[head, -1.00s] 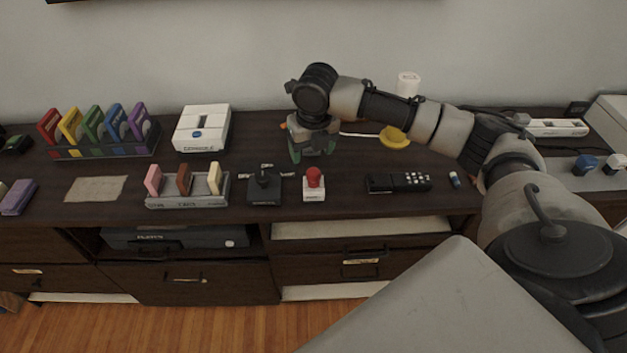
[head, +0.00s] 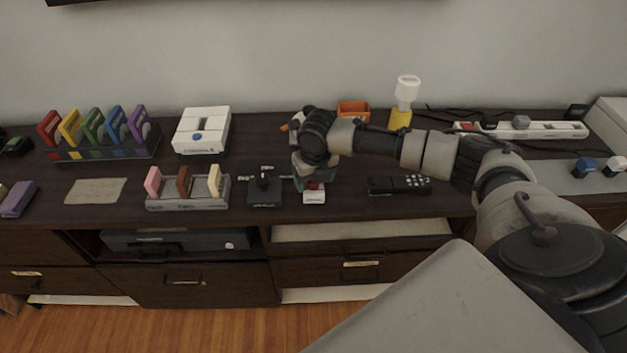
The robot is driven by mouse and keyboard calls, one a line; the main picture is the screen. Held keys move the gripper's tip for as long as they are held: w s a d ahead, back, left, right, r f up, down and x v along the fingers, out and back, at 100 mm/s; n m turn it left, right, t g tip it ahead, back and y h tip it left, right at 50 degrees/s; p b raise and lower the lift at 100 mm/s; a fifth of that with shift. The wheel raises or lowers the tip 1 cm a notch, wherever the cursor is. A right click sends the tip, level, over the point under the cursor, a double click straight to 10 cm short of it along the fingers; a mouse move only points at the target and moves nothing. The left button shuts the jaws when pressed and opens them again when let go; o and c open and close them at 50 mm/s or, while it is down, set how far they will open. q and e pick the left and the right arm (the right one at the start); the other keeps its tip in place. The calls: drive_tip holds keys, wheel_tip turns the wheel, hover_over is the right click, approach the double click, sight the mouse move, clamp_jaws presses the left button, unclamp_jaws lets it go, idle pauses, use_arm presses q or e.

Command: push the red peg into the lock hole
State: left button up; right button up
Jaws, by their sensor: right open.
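A red round-topped peg (head: 315,186) stands on a small white block (head: 314,197) near the front edge of the dark cabinet top. Most of the red is hidden by my right gripper (head: 313,180), which is open right over it, fingers pointing down. I cannot tell whether the fingers touch the peg. A lock hole cannot be made out; the top of the white block is mostly covered. My left gripper is not in view.
A black joystick (head: 264,188) stands close left of the white block. A black remote (head: 399,184) lies to the right. A grey rack (head: 188,202) with coloured pieces, a white console (head: 202,130) and an orange box (head: 353,109) also stand on the cabinet.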

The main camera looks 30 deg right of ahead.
drive_tip(key=c, duration=1)
drive_tip(key=shift+r, duration=0.1)
